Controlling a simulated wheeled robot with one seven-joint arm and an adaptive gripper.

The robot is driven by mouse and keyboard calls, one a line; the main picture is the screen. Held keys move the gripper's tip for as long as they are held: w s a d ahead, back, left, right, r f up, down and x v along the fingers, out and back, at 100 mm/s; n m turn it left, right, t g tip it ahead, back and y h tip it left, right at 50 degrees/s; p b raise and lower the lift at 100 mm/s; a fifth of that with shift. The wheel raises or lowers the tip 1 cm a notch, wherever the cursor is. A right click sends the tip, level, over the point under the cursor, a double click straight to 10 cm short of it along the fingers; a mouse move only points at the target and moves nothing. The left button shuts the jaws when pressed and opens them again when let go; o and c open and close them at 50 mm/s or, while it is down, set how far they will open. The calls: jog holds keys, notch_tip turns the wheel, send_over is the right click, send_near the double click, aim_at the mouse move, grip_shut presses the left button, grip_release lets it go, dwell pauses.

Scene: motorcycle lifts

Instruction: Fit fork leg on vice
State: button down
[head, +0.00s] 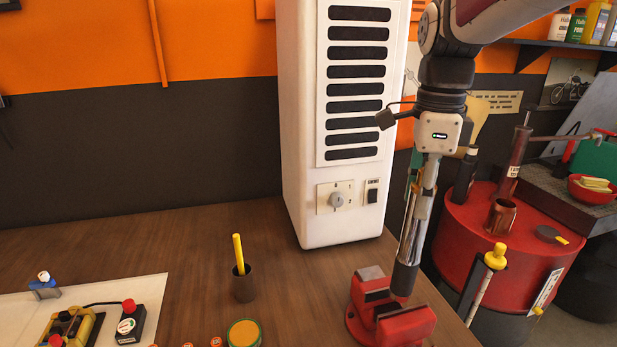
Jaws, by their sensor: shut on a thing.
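The fork leg (407,250) is a long tube, silver above and dark at its lower end. My gripper (424,190) is shut on its upper part and holds it nearly upright, leaning slightly. The red vice (406,328) with grey jaw faces stands on the wooden bench at the bottom right. The fork leg's lower end is at the vice, by the jaws. I cannot tell whether it sits between the jaws or just in front of or behind them. The fingertips are small and partly merge with the leg.
A tall white cabinet (304,140) with vents stands behind the vice. A dark cup with a yellow stick (243,282) is on the wooden bench (200,240). A red drum (540,230) with bottles stands at the right. A white mat (140,290) with control boxes lies left.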

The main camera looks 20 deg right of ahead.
aim_at(413, 225)
jog(key=shift+w, duration=0.3)
jog(key=shift+f, duration=0.15)
jog(key=shift+f+b, duration=0.7)
jog(key=shift+f, duration=1.25)
jog(key=shift+f+b, duration=0.45)
jog(key=shift+f, duration=0.6)
jog(key=c, duration=0.7)
grip_release()
jog(key=shift+r+p, duration=1.3)
jog(key=shift+r, duration=2.7)
